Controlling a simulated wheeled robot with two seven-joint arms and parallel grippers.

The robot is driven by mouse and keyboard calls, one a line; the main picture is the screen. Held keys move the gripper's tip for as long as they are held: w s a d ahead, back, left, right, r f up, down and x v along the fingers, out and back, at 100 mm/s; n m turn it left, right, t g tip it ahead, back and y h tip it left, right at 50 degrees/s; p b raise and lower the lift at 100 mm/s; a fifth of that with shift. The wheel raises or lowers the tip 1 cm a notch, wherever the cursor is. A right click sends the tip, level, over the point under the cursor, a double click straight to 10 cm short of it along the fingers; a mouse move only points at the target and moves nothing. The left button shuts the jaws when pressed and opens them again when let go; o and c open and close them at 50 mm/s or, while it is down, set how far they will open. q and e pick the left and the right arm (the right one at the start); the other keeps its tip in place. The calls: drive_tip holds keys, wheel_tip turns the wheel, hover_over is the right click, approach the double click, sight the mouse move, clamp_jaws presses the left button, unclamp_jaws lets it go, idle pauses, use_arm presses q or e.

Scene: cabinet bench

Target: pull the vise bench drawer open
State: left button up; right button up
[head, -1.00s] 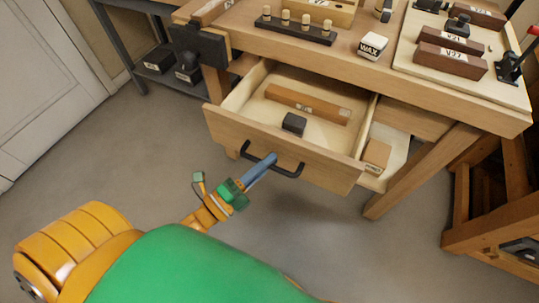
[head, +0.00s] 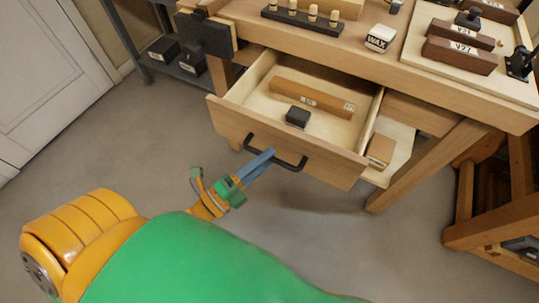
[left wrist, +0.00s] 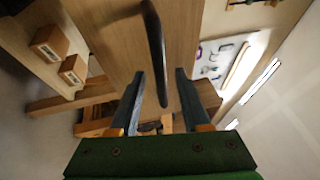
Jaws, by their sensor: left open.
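The vise bench drawer (head: 325,162) stands pulled well out from under the bench top, and its inside shows. A dark bar handle (head: 290,163) runs across its front. My left gripper (head: 268,156) is at the handle's left part in the head view. In the left wrist view, the gripper's two blue-grey fingers (left wrist: 160,88) are spread apart, and the end of the dark handle (left wrist: 156,40) shows between and beyond them. The fingers do not grip the handle. My right gripper is not in view.
In the drawer lie a long brown block (head: 312,97) and a small dark block (head: 298,117). The vise (head: 205,35) hangs at the bench's left corner. A bench leg (head: 425,168) stands to the right. The floor (head: 120,150) in front and left is clear.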

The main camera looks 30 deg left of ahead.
use_arm(q)
drive_tip(key=v, duration=0.5)
drive_tip(key=shift+s+a, duration=0.1)
drive_tip(key=shift+s, duration=0.2)
drive_tip(key=s+a+f+n+g+y, duration=0.2)
drive_tip(key=f+n+g+y, duration=0.2)
drive_tip(key=f+n, duration=0.55)
drive_tip(key=s+a+f+n+g+y, duration=0.1)
drive_tip(key=a+f+n+g+y, duration=0.2)
drive_tip(key=f, duration=1.2)
drive_tip(key=s+d+f+n+g+y, duration=0.1)
drive_tip(key=s+d+f+n+g, duration=0.1)
drive_tip(key=s+f+n+g, duration=0.45)
drive_tip(key=s+d+f+n+g, duration=0.2)
drive_tip(key=s+f+g, duration=0.3)
drive_tip(key=s, duration=0.5)
wheel_tip(320, 180, up, 16)
drive_tip(key=t+p, duration=0.1)
drive_tip(key=p, duration=1.4)
drive_tip(key=shift+a+f+p, duration=0.15)
drive_tip(key=shift+a+p, duration=0.15)
drive_tip(key=shift+a, duration=0.05)
